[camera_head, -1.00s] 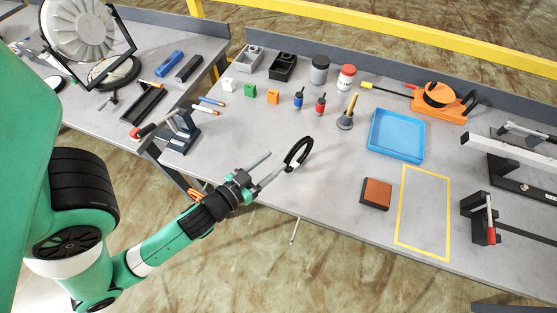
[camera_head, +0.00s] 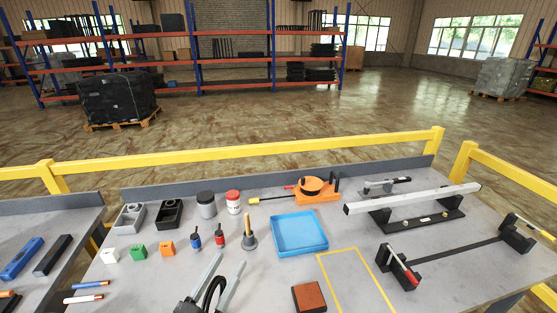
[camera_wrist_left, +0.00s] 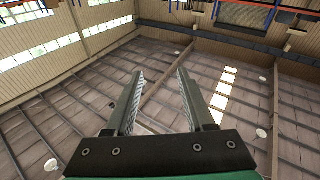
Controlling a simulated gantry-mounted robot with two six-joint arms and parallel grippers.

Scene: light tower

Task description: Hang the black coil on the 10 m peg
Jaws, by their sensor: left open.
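My left gripper (camera_head: 228,262) is at the bottom of the head view, its two grey fingers spread and pointing up the picture. Part of the black coil (camera_head: 213,289) shows as a dark loop between the fingers, cut off by the lower edge. I cannot tell whether it touches a finger. In the left wrist view the open fingers (camera_wrist_left: 158,72) point toward the ceiling, and no coil shows between them. The 10 m peg is not visible in either view. My right gripper is not in view.
The grey table holds a blue tray (camera_head: 275,248), a brown block (camera_head: 309,297), an orange tool (camera_head: 317,190), a plunger (camera_head: 249,238) and several small blocks and bottles. A long bar fixture (camera_head: 412,199) stands at right. A yellow rail (camera_head: 250,150) runs behind.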

